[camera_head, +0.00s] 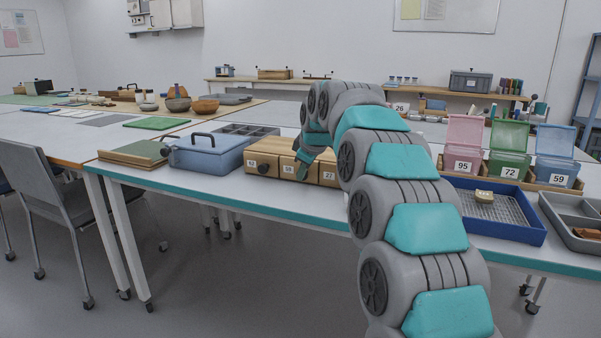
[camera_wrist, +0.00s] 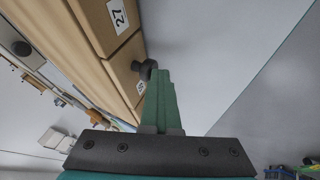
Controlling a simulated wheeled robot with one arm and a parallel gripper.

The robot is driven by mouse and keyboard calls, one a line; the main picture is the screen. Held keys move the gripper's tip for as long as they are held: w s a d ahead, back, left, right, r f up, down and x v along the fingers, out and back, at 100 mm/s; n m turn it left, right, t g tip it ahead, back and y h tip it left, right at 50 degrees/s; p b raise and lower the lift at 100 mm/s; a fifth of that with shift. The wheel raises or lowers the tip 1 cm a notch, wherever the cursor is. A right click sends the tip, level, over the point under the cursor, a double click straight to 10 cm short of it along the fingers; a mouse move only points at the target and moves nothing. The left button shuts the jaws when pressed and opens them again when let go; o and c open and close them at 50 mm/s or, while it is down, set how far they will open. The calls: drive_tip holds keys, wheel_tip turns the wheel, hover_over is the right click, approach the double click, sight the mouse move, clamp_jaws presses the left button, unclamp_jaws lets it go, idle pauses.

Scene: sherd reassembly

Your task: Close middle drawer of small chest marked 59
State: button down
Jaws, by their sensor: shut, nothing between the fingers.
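The small wooden chest (camera_head: 262,153) sits near the front edge of the table, with three drawers side by side. Its middle drawer (camera_head: 287,171) has a white label that seems to read 59; the right one reads 27. In the wrist view, the middle drawer's dark round knob (camera_wrist: 147,69) and part of its label show beside my fingers. My gripper (camera_head: 303,158) is shut and empty, in front of the middle drawer. In the wrist view, its fingertips (camera_wrist: 160,76) are close to the knob; I cannot tell whether they touch. The drawer looks nearly flush, but any small gap is unclear.
A blue lidded box (camera_head: 205,152) stands left of the chest. A blue tray (camera_head: 510,225) lies to the right, behind my arm. Pink, green and blue bins (camera_head: 556,168) stand further right, the blue one also marked 59. Open floor lies in front.

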drive_tip(key=shift+w+d, duration=0.1)
drive_tip(key=shift+s, duration=0.35)
drive_tip(key=s, duration=0.2)
drive_tip(key=s+a+b, duration=0.1)
drive_tip(key=shift+s+a+r, duration=0.1)
drive_tip(key=shift+s+r, duration=0.15)
drive_tip(key=shift+s, duration=0.1)
drive_tip(key=v, duration=0.9)
drive_tip(key=s+d+f+m+g+h, duration=0.1)
drive_tip(key=s+d+f+m+g, duration=0.2)
drive_tip(key=s+f, duration=0.6)
drive_tip(key=s+d+f+m+g+h, duration=0.1)
drive_tip(key=s+d+f+m, duration=0.5)
drive_tip(key=s, duration=1.6)
drive_tip(key=s+d+f+m+g, duration=0.4)
drive_tip(key=s+d+f, duration=0.4)
drive_tip(key=s+f, duration=0.6)
drive_tip(key=s, duration=0.2)
drive_tip(key=shift+s+d+g+h, duration=0.15)
drive_tip(key=shift+s+g+h, duration=0.15)
drive_tip(key=shift+h, duration=0.1)
